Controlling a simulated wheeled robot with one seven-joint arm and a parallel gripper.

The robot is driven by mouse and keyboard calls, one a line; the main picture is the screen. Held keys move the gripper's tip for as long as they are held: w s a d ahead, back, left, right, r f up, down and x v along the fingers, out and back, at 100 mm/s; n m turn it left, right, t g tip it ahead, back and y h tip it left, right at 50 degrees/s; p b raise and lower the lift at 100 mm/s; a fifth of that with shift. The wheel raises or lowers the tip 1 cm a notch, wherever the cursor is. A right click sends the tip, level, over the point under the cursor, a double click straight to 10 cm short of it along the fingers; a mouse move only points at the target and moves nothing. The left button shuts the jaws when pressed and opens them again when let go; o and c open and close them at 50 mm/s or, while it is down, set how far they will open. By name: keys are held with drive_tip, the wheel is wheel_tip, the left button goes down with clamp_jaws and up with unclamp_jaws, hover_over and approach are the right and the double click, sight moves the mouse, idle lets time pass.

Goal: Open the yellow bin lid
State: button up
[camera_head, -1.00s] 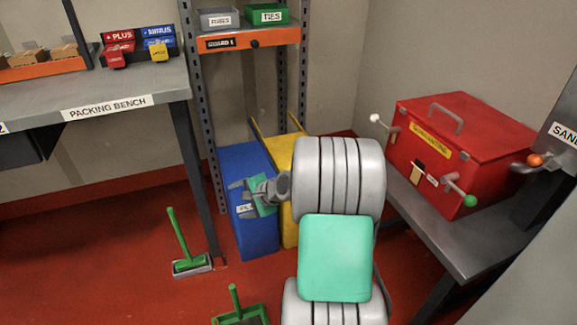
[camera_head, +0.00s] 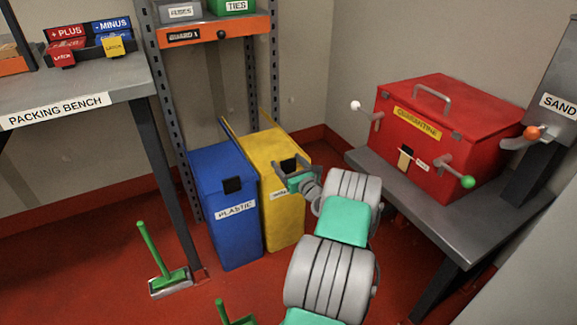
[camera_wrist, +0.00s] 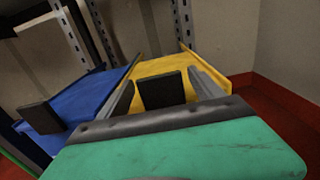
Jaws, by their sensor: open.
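The yellow bin (camera_head: 285,222) stands beside the blue bin, under the shelf. Its yellow lid (camera_head: 262,146) lies shut on top, with a black tab (camera_head: 289,165) at its front edge. In the wrist view the lid (camera_wrist: 160,66) and the tab (camera_wrist: 161,90) are straight ahead. My gripper (camera_head: 296,170) is open and empty at the front of the yellow bin. In the wrist view its two fingers show on either side of the tab. I cannot tell how far the fingertips are from the tab, or whether they touch. The bin's label is partly hidden by my gripper.
The blue bin (camera_head: 229,238) labelled PLASTIC stands close on the left. A shelf post (camera_head: 171,130) rises behind it. A red quarantine box (camera_head: 450,135) sits on a grey bench (camera_head: 425,215) to the right.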

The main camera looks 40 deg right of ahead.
clamp_jaws()
idle(0.8)
